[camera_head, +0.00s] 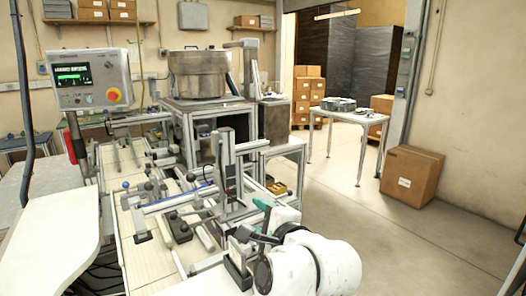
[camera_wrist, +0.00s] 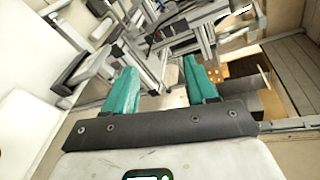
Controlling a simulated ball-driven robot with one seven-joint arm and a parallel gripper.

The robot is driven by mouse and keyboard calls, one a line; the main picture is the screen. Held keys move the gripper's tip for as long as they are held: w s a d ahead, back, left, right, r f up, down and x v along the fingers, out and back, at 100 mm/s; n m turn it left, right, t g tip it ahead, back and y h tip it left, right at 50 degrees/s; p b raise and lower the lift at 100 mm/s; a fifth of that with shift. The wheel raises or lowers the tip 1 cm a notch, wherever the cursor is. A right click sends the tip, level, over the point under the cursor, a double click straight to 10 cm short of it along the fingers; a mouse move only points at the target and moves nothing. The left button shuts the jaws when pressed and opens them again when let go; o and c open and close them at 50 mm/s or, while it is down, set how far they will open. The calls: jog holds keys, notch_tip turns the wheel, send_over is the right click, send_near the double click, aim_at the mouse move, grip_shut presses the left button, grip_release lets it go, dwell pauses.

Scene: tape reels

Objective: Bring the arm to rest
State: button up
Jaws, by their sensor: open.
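My gripper (camera_wrist: 162,85) shows in the wrist view as two teal fingers, wide apart with nothing between them. In the head view my white arm reaches in from the bottom right, and my gripper (camera_head: 262,205) is partly hidden by its own dark mount. It is at the near right side of the assembly machine (camera_head: 150,215), close to its metal rails and posts. I cannot tell whether it touches the machine. No tape reel can be made out clearly.
A control panel (camera_head: 88,80) stands at the left above a white surface (camera_head: 60,235). A steel bowl feeder (camera_head: 198,72) is behind the machine. A cardboard box (camera_head: 411,175) and a small table (camera_head: 352,117) stand to the right. The floor (camera_head: 430,245) at right is clear.

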jog(key=s+d+f+n+g+h, duration=0.35)
jog(key=s+d+f, duration=0.35)
jog(key=d+f, duration=0.35)
jog(key=s+d+f+n+g+h, duration=0.2)
jog(key=s+d+f+n, duration=0.4)
jog(key=d+f, duration=0.45)
jog(key=s+d+f+n+g, duration=0.2)
jog(key=s+f, duration=0.2)
jog(key=s, duration=0.6)
jog(key=s+d+f+n+g+h, duration=0.1)
jog(key=s+d+f+n+g, duration=0.1)
jog(key=s, duration=0.7)
jog(key=s+d+f+n+g, duration=0.2)
jog(key=s+d+f+g, duration=0.1)
jog(key=s+f, duration=0.4)
jog(key=s, duration=0.3)
jog(key=shift+s+h, duration=0.35)
